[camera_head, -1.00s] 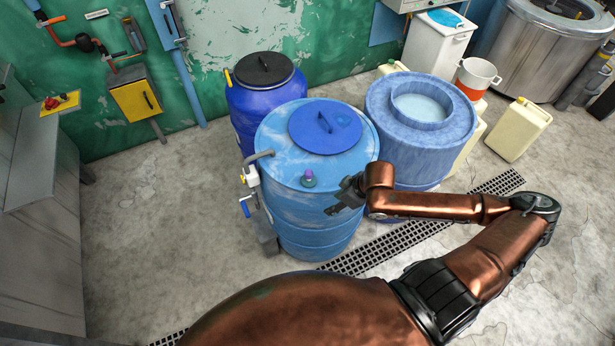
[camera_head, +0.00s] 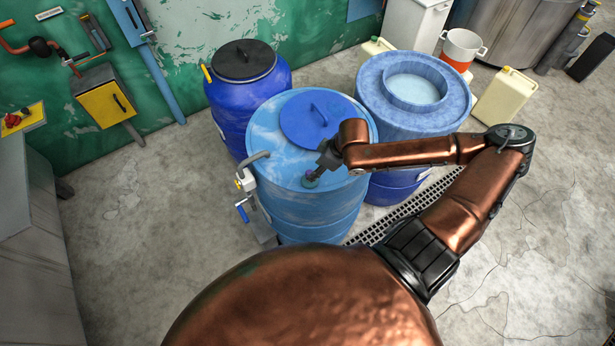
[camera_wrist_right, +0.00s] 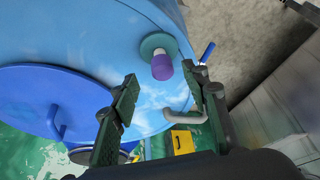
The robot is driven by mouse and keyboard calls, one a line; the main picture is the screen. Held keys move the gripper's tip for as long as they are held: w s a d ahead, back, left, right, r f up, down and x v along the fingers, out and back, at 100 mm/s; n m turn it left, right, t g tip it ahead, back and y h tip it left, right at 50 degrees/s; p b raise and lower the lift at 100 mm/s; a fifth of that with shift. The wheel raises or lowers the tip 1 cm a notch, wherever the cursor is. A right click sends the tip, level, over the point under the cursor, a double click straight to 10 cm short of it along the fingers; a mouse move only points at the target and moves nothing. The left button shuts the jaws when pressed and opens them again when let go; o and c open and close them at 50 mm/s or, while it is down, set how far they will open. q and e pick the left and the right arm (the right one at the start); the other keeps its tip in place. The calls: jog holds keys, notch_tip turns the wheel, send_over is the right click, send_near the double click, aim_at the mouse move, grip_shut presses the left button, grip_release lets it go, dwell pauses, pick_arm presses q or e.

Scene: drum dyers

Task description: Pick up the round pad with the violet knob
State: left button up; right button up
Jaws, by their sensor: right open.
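The round pad (camera_head: 309,183) is teal-green with a violet knob and sits on the lid of the light blue drum (camera_head: 300,222), near its front edge. In the wrist view the pad (camera_wrist_right: 151,42) shows fully, with its violet knob (camera_wrist_right: 162,68) pointing toward me. My right gripper (camera_head: 318,170) is above the drum top at the pad, partly covering the knob in the head view. In the wrist view the right gripper (camera_wrist_right: 160,73) is open, its fingers on either side of the knob's line, the knob just past the tips. Contact cannot be told. My left gripper is not in view.
A blue round lid with a handle (camera_head: 318,118) lies on the same drum, behind the pad. A pipe with a valve (camera_head: 243,181) is on its left side. A dark blue drum (camera_head: 240,100) and a wide blue tub (camera_head: 417,125) stand close behind. Floor at left is clear.

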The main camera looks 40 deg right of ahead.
aim_at(310, 172)
jog(key=x, duration=0.3)
jog(key=shift+w+a+f, duration=0.1)
jog(key=shift+w+a, duration=0.15)
jog(key=shift+b+x, duration=0.3)
jog(key=shift+x, duration=0.8)
jog(key=shift+s, duration=0.1)
jog(key=c, duration=0.7)
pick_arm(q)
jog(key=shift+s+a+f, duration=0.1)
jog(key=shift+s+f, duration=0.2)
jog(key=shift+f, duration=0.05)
pick_arm(e)
grip_shut()
